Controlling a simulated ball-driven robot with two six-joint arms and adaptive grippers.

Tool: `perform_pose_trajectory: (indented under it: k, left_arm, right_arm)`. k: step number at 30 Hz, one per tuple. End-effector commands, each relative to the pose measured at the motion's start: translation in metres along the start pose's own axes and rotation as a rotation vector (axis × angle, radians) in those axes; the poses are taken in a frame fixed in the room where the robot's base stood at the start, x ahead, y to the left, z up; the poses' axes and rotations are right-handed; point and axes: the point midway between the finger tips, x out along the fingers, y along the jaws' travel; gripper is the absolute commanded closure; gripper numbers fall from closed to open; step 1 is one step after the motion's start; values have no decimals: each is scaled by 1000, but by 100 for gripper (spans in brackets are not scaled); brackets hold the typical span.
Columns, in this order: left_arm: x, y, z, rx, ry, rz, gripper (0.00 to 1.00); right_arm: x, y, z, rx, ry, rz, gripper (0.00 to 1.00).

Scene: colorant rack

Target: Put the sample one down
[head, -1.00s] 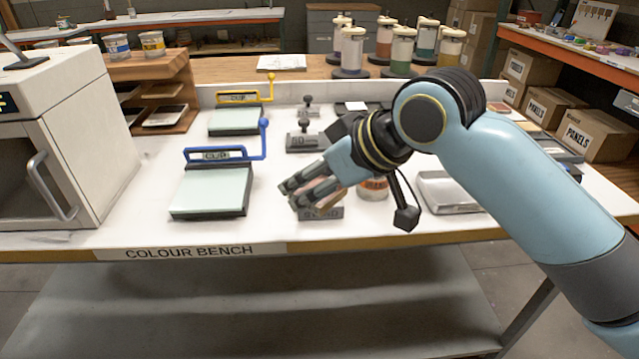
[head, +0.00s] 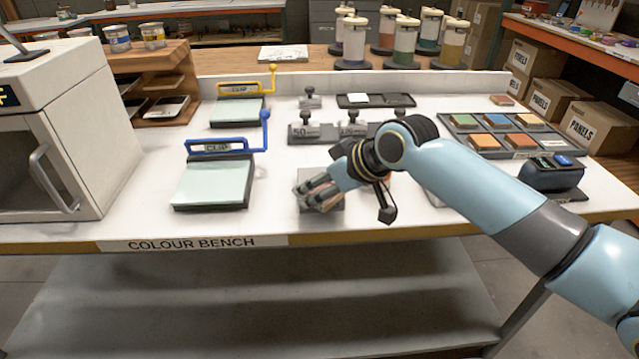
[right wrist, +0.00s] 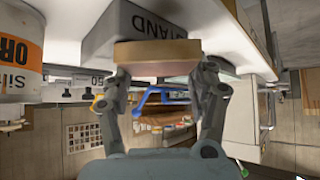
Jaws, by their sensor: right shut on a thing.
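My right gripper (head: 312,194) is shut on a small flat sample (head: 320,187) at the grey stand (head: 333,204) near the bench's front edge. In the right wrist view the sample (right wrist: 158,54) shows a tan edge and a pinkish face between the two fingertips (right wrist: 165,75). It lies against the stand marked STAND (right wrist: 120,22) in that view. I cannot tell whether the sample rests on the stand or is just above it. The fingers hide part of both in the head view. My left gripper is not in view.
Glass-topped clip boards (head: 212,185) lie left of the stand. Grey weights (head: 305,130) stand behind. A tray of coloured tiles (head: 540,141) and a dark device (head: 552,172) are at right. A can with an orange label (right wrist: 20,45) stands close beside the stand.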

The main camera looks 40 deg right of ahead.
Motion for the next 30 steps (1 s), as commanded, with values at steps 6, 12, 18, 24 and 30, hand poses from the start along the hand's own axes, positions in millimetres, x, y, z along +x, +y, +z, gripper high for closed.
perform_pose_trajectory:
  k: [6,12,18,24,30]
  left_arm:
    - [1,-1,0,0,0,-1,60]
    - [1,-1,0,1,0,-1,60]
    - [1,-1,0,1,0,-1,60]
    - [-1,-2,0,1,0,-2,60]
    - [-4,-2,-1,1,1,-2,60]
  right_arm:
    - [2,0,2,0,-1,0,36]
    - [2,0,2,0,-1,0,18]
    - [1,0,1,0,0,0,18]
    - [-18,1,0,-4,-1,2,18]
    - [-64,0,0,-8,-3,1,18]
